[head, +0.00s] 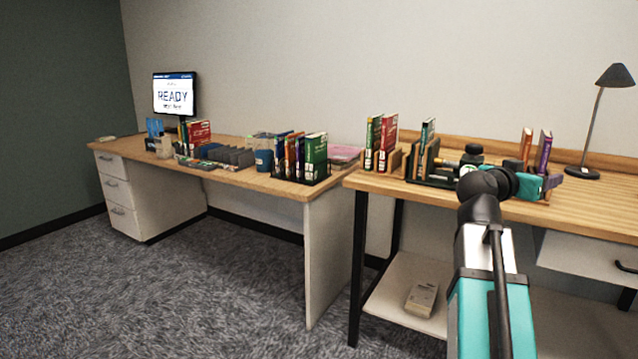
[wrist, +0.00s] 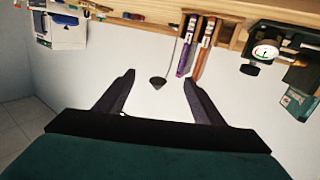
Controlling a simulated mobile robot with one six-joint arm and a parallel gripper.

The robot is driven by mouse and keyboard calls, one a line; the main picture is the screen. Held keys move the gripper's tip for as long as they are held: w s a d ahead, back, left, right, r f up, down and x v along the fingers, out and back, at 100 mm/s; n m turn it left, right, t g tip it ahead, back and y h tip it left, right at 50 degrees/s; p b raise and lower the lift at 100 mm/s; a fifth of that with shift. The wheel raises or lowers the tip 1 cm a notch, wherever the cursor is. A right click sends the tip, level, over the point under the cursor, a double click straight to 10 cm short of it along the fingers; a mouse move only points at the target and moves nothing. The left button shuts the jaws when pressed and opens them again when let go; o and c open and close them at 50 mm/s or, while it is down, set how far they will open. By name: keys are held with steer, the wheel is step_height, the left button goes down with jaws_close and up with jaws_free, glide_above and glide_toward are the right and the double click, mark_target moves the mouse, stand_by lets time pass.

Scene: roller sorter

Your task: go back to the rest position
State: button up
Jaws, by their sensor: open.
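My gripper (wrist: 158,75) shows in the wrist view with its two dark fingers spread wide apart. Nothing is between the fingers. In the wrist view the picture is upside down, with the table edge along the top and a pale wall behind the fingers. In the head view my teal and white arm reaches up from the lower right to the front of the right-hand table (head: 590,208).
On the right table stand books (head: 381,142), a dark holder with books (head: 425,160), a purple book (head: 543,152) and a black lamp (head: 614,77). The left desk (head: 240,178) holds a monitor (head: 174,96), books and trays. Carpet (head: 200,290) in front is clear.

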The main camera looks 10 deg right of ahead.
steer(key=w+a+f+n+y+p, duration=0.1)
steer(key=w+a+f+p, duration=0.25)
steer(key=f, duration=0.35)
steer(key=w+a+f+n+y+p, duration=0.2)
steer(key=w+f, duration=0.2)
steer(key=f, duration=0.2)
steer(key=w+a+f+n+y+p, duration=0.1)
steer(key=w+a+f+p, duration=0.15)
steer(key=f, duration=0.45)
steer(key=s+a+f+n+g+y+p, duration=0.1)
steer(key=a+f+y+p, duration=0.15)
steer(key=a+f, duration=0.55)
steer(key=s+a+f+n+g+y+p, duration=0.1)
steer(key=a+f+n+y+p, duration=0.2)
steer(key=f, duration=0.9)
steer(key=s+a+f+n+g+y+p, duration=0.15)
steer(key=s+a+f+g+p, duration=0.35)
steer(key=s+a+f, duration=0.95)
steer(key=s+a+f+n+g+y+p, duration=0.1)
steer(key=s+a+f, duration=0.2)
steer(key=s, duration=0.4)
steer(key=s+a+f+n+g+y+p, duration=0.1)
steer(key=s+a+f+g+y, duration=0.1)
steer(key=s, duration=0.6)
steer(key=s+a+f+n+g+y+p, duration=0.1)
steer(key=s+a+f+y, duration=0.1)
steer(key=s+a+f, duration=0.2)
steer(key=s+a, duration=0.2)
steer(key=s, duration=0.2)
steer(key=shift+g+p, duration=0.4)
